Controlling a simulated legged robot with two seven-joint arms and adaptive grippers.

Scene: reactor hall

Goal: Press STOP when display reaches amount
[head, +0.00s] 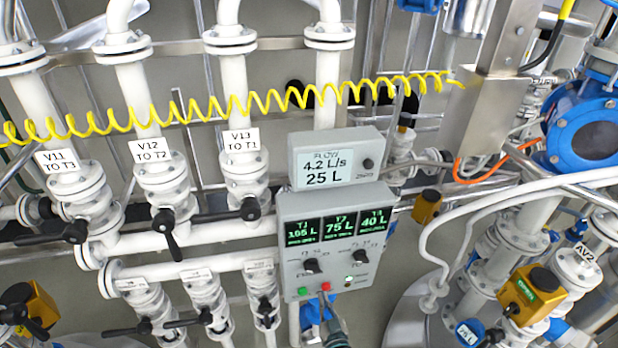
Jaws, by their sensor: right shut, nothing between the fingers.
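The grey flow meter (335,158) has a display (325,168) reading "4.2 L/s" and "25 L". Below it, a grey control box (290,272) carries three dark screens with green figures; the middle one reads 75 L and the right one 40 L. A red button (326,286) sits on its lower edge, with a green button (302,291) to its left. My left gripper is not in view.
White pipes with black-handled valves, V11 (88,192), V12 (163,180) and V13 (241,173), stand at the left. A coiled yellow hose (215,108) crosses above the meter. Two knobs sit above the buttons. White hoses and a yellow valve actuator (531,294) are at the right.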

